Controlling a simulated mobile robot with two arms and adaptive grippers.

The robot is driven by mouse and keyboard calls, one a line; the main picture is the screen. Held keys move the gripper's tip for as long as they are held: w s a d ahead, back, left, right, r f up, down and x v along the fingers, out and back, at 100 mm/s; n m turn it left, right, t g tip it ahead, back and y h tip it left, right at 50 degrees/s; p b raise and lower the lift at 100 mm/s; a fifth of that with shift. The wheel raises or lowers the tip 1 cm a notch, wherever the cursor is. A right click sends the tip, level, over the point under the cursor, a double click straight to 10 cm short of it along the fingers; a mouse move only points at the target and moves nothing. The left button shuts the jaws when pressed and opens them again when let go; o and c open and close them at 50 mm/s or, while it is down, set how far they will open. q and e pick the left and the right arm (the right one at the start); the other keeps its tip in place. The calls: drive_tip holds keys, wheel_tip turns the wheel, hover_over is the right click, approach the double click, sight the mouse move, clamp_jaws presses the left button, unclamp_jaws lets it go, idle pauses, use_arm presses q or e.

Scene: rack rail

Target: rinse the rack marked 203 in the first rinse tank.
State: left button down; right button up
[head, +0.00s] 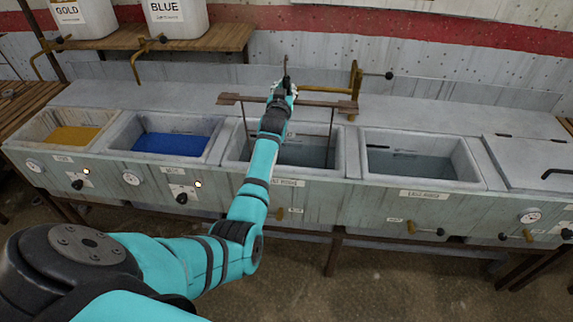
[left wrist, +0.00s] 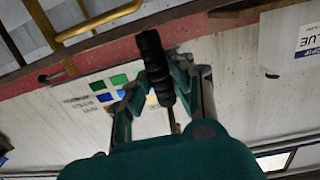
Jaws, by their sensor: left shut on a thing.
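My left gripper (head: 284,92) is above the third tank from the left and shut on the rack's upright dark handle. The rack (head: 343,106) has a brown crossbar with wider ends, and thin rods reach down from it into that tank. In the left wrist view the gripper (left wrist: 163,95) has its fingers around the dark ribbed handle of the rack (left wrist: 153,60). The third tank (head: 233,150) holds grey liquid; its label, partly hidden by my arm, ends in RINSE. The rack's lower part is hidden, and I cannot read its number. My right gripper is out of view.
Left of the tank are a blue bath (head: 170,143) and a yellow bath (head: 75,135). On the right is another grey rinse tank (head: 410,165), then a closed lid (head: 530,155). A brass pipe (head: 354,85) stands behind the rack.

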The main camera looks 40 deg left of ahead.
use_arm(q)
drive_tip(key=shift+f+b, duration=0.4)
drive_tip(key=shift+f, duration=0.45)
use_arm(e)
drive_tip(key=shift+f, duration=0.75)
use_arm(q)
drive_tip(key=shift+r, duration=0.1)
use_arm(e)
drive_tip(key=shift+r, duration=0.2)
use_arm(q)
drive_tip(key=shift+p+v, duration=0.8)
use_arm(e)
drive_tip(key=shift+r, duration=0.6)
